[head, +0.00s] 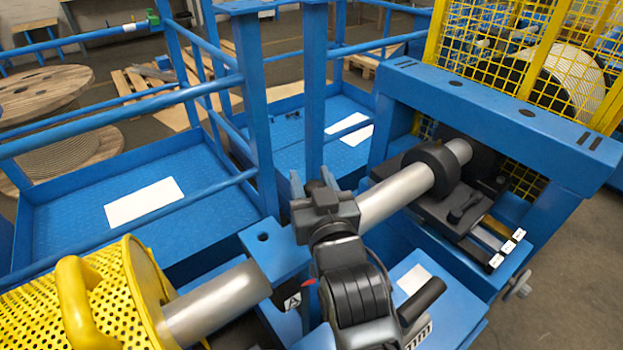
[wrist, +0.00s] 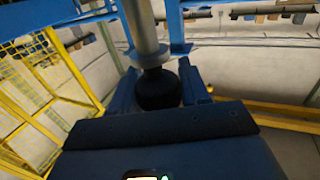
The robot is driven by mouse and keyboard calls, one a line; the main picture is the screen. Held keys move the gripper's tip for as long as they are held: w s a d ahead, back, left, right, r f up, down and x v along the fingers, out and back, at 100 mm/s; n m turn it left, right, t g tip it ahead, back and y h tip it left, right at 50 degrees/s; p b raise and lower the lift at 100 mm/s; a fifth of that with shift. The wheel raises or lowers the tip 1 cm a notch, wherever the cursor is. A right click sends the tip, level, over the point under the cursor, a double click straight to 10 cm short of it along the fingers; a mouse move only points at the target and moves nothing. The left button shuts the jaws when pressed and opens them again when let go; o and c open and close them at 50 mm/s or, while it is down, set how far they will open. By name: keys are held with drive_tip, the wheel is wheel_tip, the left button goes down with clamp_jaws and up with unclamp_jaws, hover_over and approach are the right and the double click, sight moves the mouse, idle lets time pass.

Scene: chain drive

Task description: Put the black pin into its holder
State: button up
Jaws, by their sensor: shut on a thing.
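My gripper (head: 316,184) is shut on the black pin, with its blue fingers on either side of the round black head. The black head (wrist: 158,92) shows between the fingers in the wrist view. A grey metal shaft with a collar rises beyond it there; I cannot tell for certain whether this is part of the pin. In the head view only a little of the black pin (head: 315,185) shows past my gripper. A blue block with a round dark hole (head: 262,237) lies left of my gripper, apart from it; whether it is the holder is unclear.
A grey shaft (head: 218,303) ends near the block, beside a yellow perforated guard (head: 75,300). Another thick shaft (head: 395,200) runs right of my gripper to a black collar. Blue posts and railings (head: 260,120) stand close behind. A black rod (head: 423,300) stands front right.

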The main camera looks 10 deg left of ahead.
drive_tip(key=shift+f+b, duration=0.4)
drive_tip(key=shift+b, duration=0.1)
drive_tip(key=shift+f, duration=0.2)
drive_tip(key=o, duration=1.2)
drive_tip(key=shift+r, duration=0.15)
drive_tip(key=shift+r, duration=0.25)
drive_tip(key=shift+r+b+v, duration=0.1)
drive_tip(key=shift+b+v, duration=0.85)
drive_tip(key=shift+v, duration=2.05)
drive_tip(key=shift+r+b+v, duration=0.15)
drive_tip(key=shift+b+v, duration=0.8)
drive_tip(key=shift+v, duration=2.1)
